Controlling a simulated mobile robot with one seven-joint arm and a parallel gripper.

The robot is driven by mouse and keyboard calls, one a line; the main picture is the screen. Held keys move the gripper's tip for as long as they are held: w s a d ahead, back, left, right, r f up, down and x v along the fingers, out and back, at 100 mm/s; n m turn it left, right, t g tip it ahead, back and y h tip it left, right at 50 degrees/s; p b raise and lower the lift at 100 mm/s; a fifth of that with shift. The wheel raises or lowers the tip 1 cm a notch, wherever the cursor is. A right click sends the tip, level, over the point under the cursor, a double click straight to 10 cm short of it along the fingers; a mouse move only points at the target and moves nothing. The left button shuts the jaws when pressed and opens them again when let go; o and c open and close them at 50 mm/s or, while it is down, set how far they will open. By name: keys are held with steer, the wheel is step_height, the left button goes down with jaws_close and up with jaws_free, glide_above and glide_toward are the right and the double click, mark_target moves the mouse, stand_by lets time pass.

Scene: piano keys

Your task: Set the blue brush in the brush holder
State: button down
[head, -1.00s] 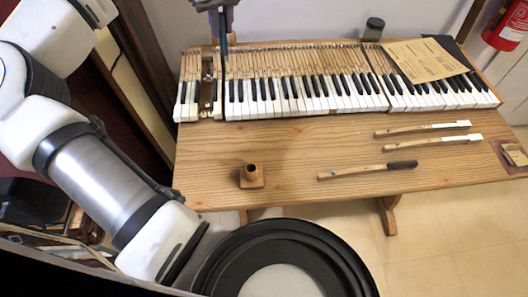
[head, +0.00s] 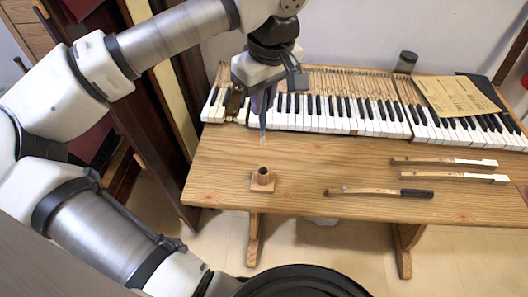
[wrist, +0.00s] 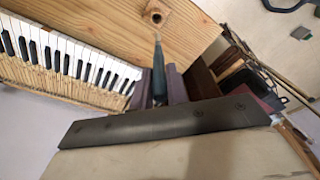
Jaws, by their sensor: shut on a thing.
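The blue brush (head: 263,122) is held by my gripper (head: 262,101), hanging nearly upright with its pale tip down. In the wrist view, the brush (wrist: 158,72) sits between the two fingers of my gripper (wrist: 160,84), which are shut on it. The brush holder (head: 263,180) is a small wooden cup on a square base, standing on the left part of the wooden table (head: 300,160). Its dark opening faces up. The holder also shows at the top of the wrist view (wrist: 156,12). The brush tip is apart from the holder, behind and above it in the head view.
A piano keyboard (head: 340,118) runs along the back of the table. Two wooden keys (head: 440,171) and a black-ended key (head: 380,192) lie at the right. A paper sheet (head: 445,98) and a jar (head: 405,62) are at the back. The table around the holder is clear.

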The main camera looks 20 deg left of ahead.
mark_target(264, 139)
step_height(264, 139, down, 13)
steer(key=shift+f+p, duration=0.1)
steer(key=shift+p, duration=0.9)
steer(key=shift+f, duration=0.35)
steer(key=shift+f+b, duration=0.2)
steer(key=shift+b, duration=0.15)
steer(key=c, duration=1.4)
jaws_free()
steer(key=shift+r+p, duration=0.35)
steer(key=shift+r, duration=0.1)
steer(key=r, duration=0.3)
steer(key=d+r+b, duration=0.1)
steer(key=r, duration=0.3)
steer(key=s+r+b, duration=0.1)
steer(key=r, duration=0.3)
steer(key=shift+d+r, duration=0.2)
steer(key=shift+d, duration=0.15)
steer(key=shift+d, duration=0.1)
